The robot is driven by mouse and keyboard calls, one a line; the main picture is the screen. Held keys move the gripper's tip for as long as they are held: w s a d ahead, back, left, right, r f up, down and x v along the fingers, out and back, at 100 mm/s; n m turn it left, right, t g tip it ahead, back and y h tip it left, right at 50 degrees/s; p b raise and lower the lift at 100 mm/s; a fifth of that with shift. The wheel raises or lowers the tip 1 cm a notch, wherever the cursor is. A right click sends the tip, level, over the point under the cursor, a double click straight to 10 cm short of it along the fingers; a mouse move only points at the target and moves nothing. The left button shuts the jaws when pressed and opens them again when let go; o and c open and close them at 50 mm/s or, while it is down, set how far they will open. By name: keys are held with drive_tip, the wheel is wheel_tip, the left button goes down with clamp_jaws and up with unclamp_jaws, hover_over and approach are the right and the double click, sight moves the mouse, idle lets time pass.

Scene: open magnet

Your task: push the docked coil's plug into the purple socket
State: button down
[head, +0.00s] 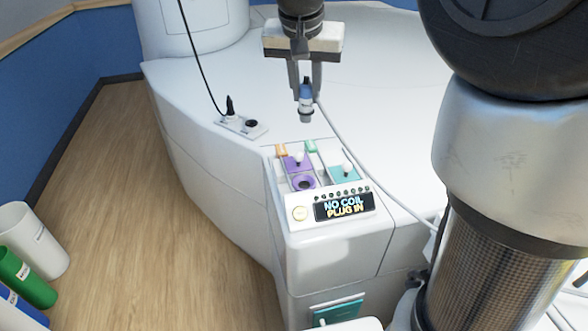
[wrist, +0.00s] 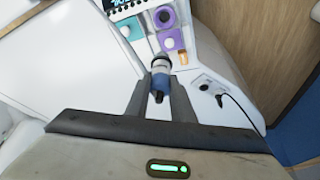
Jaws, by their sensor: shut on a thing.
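My gripper (head: 305,88) is shut on a blue-grey plug (head: 306,100), which hangs upright, pointing down, above the white console. The plug also shows between the fingers in the wrist view (wrist: 161,80). A pale cable runs from near the plug down to the right. The purple socket (head: 303,182) is a round dark hole in a purple ring on the console, below the plug and nearer the front. It also shows in the wrist view (wrist: 165,17), beyond the plug. The plug is apart from it. The docked coil itself cannot be made out.
Beside the socket are a purple plate with a white knob (head: 298,161) and a teal plate with a white knob (head: 346,169). A display (head: 343,205) reads "NO COIL PLUG IN". A wall plate (head: 242,125) with a black cabled plug lies left. Bins (head: 33,240) stand far left.

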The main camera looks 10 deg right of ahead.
drive_tip(key=shift+s, duration=0.35)
wheel_tip(320, 180, down, 16)
drive_tip(key=b, duration=0.7)
drive_tip(key=shift+f+b, duration=0.25)
drive_tip(key=shift+b, duration=0.15)
drive_tip(key=shift+f, duration=1.75)
idle(0.4)
drive_tip(key=c, duration=1.5)
unclamp_jaws()
drive_tip(key=shift+o, duration=0.2)
drive_tip(key=shift+r, duration=0.1)
